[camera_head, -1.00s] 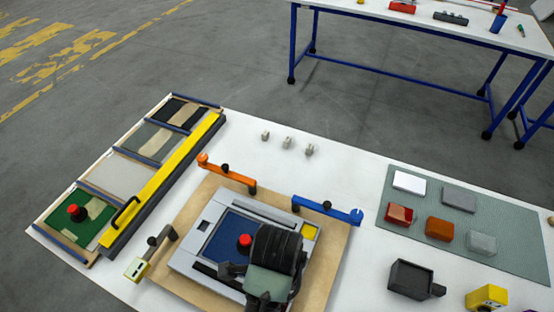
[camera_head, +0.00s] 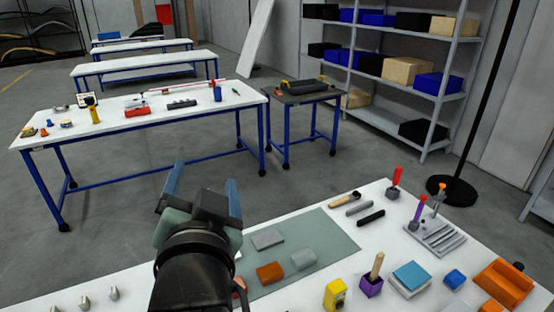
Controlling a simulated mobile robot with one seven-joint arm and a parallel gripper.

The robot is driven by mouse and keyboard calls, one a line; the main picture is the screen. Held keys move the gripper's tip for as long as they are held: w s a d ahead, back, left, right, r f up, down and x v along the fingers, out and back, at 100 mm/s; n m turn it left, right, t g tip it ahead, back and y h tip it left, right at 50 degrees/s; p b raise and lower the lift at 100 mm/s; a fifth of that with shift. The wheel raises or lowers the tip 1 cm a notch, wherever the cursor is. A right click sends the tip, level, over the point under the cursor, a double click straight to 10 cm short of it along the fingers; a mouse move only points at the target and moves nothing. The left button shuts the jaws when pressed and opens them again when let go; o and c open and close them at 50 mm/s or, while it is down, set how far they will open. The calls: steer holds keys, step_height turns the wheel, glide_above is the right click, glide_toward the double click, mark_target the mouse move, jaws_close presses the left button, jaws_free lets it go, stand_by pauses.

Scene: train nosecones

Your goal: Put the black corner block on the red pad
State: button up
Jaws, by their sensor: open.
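My gripper (camera_head: 203,190) is raised at the left of the near bench, its two blue-grey fingers apart, with nothing clearly held between them. A red piece (camera_head: 240,287), likely the red pad, shows only as a sliver at the left of the grey-green mat (camera_head: 327,226), mostly hidden behind my arm. I cannot pick out the black corner block for certain; part of the bench is hidden behind my arm.
A grey block (camera_head: 267,238), an orange block (camera_head: 270,272) and a pale grey block (camera_head: 303,259) lie on the mat. A yellow device (camera_head: 335,293) and a purple holder (camera_head: 372,283) stand in front. A dark side table (camera_head: 305,92) stands beyond.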

steer(key=s+d+r+n+t+h, duration=0.1)
steer(key=s+d+r+t, duration=0.2)
steer(key=r, duration=0.5)
steer(key=s+d+r+n+t+h, duration=0.1)
steer(key=s+d+r+t, duration=0.3)
steer(key=r, duration=0.5)
steer(key=s+d+r+n+t+h, duration=0.1)
steer(key=s+d+r+t, duration=0.3)
steer(key=r, duration=0.5)
steer(key=shift+d+h, duration=0.8)
steer(key=shift+d, duration=0.05)
steer(key=shift+f, duration=0.1)
